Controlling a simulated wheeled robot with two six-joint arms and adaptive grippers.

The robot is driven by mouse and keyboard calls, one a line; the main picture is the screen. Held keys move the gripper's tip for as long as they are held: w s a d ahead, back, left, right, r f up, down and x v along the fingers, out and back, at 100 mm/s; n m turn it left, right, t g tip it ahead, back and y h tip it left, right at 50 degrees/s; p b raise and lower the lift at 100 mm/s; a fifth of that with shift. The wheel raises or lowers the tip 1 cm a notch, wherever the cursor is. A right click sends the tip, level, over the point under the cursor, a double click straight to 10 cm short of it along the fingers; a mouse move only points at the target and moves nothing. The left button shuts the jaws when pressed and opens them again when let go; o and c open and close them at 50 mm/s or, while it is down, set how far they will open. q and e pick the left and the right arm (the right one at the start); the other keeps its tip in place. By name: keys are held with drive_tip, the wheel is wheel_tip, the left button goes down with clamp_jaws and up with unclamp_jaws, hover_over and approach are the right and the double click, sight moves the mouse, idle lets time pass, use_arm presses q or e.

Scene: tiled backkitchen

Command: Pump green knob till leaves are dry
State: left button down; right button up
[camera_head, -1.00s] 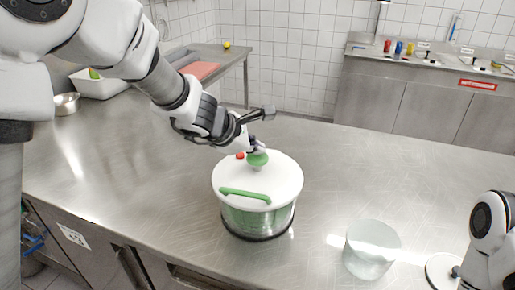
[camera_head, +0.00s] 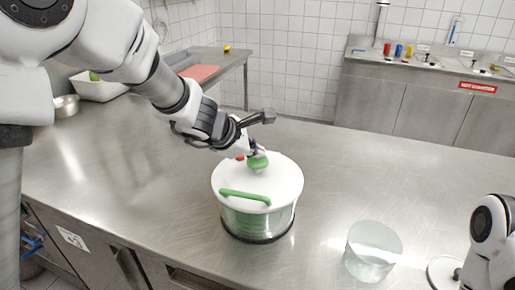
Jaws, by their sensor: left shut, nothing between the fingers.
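The salad spinner (camera_head: 258,210) stands upright on the steel counter, with a white lid, a green side handle (camera_head: 245,196) and a clear bowl with green showing through. The green knob (camera_head: 257,163) stands up from the middle of the lid, beside a small red button (camera_head: 240,157). My left gripper (camera_head: 257,150) is shut, with its fingertips at the top of the knob; nothing shows between the fingers. The leaves cannot be made out singly through the bowl. At the right edge part of my right arm shows, but its gripper is out of view.
A clear empty container (camera_head: 372,251) stands on the counter right of the spinner. The counter (camera_head: 130,170) is bare left of the spinner.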

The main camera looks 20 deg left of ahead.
sight(256, 160)
use_arm(q)
drive_tip(key=shift+r+p, duration=1.7)
drive_tip(key=shift+r, duration=0.4)
drive_tip(key=shift+w, duration=0.1)
wheel_tip(256, 160, up, 5)
drive_tip(key=p, duration=0.4)
idle(0.6)
